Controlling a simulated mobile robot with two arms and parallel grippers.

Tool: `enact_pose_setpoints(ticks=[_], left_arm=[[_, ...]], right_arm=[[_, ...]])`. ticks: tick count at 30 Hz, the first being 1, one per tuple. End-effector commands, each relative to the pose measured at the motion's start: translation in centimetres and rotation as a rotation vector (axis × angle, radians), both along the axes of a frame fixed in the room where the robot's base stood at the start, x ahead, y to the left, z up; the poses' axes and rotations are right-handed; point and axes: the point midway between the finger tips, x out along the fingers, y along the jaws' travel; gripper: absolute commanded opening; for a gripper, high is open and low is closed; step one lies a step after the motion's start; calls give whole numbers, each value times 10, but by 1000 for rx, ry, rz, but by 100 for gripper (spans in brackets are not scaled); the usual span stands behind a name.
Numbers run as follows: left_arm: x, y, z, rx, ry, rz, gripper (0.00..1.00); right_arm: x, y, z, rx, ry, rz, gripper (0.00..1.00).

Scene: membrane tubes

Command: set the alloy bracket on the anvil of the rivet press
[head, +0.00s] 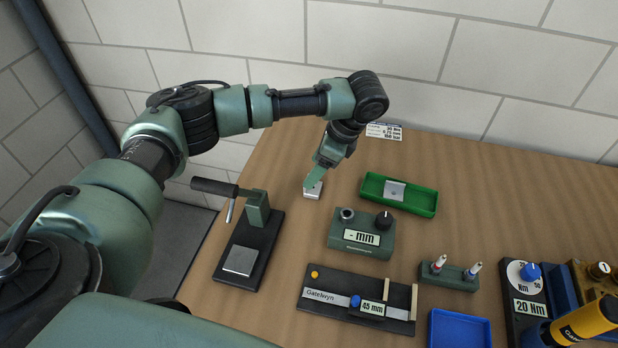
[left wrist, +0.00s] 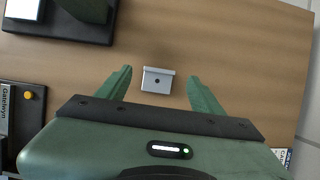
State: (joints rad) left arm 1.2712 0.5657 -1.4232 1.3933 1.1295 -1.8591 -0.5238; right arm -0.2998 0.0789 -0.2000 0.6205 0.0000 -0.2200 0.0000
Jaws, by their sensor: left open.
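A small silver bracket (head: 312,191) with a dark hole lies on the bare table; it also shows in the left wrist view (left wrist: 157,86). My left gripper (head: 315,181) is over it, pointing down. In the left wrist view the gripper (left wrist: 161,77) is open, one finger on each side of the bracket with gaps between. The rivet press (head: 259,214) stands to the left, its dark lever sticking out leftward. Its pale square anvil (head: 240,260) is bare at the front of the black base. My right gripper is not in view.
A green tray (head: 428,209) holds another silver plate-like part (head: 395,190). In front are a grey-green "mm" gauge (head: 347,242), a Gatelwyn slide gauge (head: 325,304), a bit holder (head: 449,280) and a blue tray (head: 459,344). Table between bracket and press is clear.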

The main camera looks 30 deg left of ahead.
Motion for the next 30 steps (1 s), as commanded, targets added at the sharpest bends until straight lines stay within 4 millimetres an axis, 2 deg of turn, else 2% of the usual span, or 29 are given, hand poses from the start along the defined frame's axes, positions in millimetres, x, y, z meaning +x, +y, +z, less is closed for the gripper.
enact_pose_setpoints(ticks=[7, 12, 30], left_arm=[[5, -20, 45, -2, -2, -3, 67], [7, -25, 60, -1, 0, -1, 67], [7, -26, 62, -1, 1, -1, 67]], right_arm=[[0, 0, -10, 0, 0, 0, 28], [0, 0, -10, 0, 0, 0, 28], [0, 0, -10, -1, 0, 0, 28]])
